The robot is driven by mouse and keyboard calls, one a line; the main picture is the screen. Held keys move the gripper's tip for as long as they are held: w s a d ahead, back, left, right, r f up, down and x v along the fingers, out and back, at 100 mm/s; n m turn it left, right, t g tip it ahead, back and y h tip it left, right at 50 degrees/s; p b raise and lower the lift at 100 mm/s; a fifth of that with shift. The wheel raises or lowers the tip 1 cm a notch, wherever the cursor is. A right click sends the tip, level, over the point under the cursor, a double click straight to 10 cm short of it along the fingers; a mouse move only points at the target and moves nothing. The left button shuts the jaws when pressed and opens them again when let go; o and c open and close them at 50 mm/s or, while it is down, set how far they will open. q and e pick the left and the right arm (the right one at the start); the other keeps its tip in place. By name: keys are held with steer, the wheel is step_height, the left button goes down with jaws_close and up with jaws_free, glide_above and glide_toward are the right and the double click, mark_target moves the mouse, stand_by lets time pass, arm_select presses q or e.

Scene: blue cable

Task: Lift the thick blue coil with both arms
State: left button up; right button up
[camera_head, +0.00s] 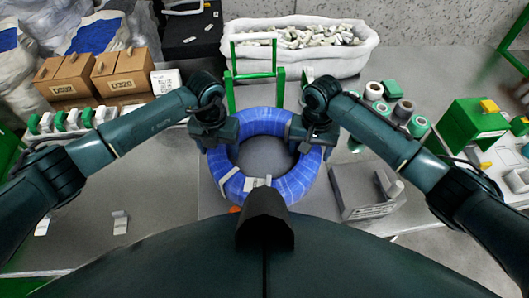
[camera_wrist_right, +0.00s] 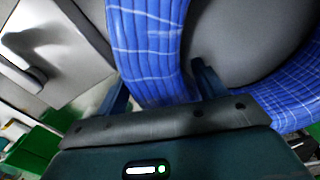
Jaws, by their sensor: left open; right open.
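The thick blue coil (camera_head: 287,184) lies flat on the grey table in the middle of the head view, with a pale tag on its near side. My left gripper (camera_head: 222,143) is at the coil's upper left side, open. My right gripper (camera_head: 306,146) is at the coil's upper right side, open. In the right wrist view the coil (camera_wrist_right: 148,45) passes between the two spread fingers of the right gripper (camera_wrist_right: 160,92), one finger on each side of the band. The left gripper's fingertips are hidden by its own body.
A green metal frame (camera_head: 280,87) stands just behind the coil, before a white bag (camera_head: 345,62). A grey box (camera_head: 350,205) lies to the right of the coil. Cardboard boxes (camera_head: 118,75) stand at the left, rolls (camera_head: 374,91) and a green box (camera_head: 468,128) at the right.

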arm_select(q)
steer(key=shift+f, duration=0.35)
arm_select(e)
steer(key=shift+f, duration=0.35)
arm_select(q)
jaws_close()
arm_select(e)
jaws_close()
steer(key=shift+d, duration=0.1)
arm_select(q)
steer(key=shift+w+r, duration=0.1)
steer(key=shift+r, duration=0.1)
arm_select(e)
steer(key=shift+w+r, duration=0.15)
steer(key=shift+r, duration=0.05)
